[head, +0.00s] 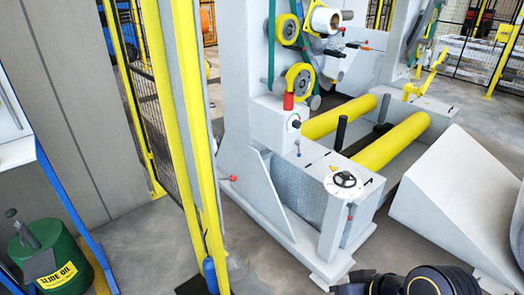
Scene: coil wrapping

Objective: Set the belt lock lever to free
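No label that I can read marks the belt lock lever. Several small levers show on the white wrapping machine (255,160). A short red-knobbed lever (228,178) sticks out low on its left side. A thin lever with a blue-grey knob (298,145) stands on the ledge below a dark knob. Another red-ended lever (362,47) is by the upper rollers. A dark rounded arm part, likely mine, shows at the bottom right. Neither gripper's fingers are in view.
A yellow and grey guard post (187,100) stands left of the machine. Two yellow rollers (392,142) lie behind the handwheel. A white sloped block (455,205) is at right. A green slide oil drum (50,255) stands at lower left. Grey floor is clear between drum and post.

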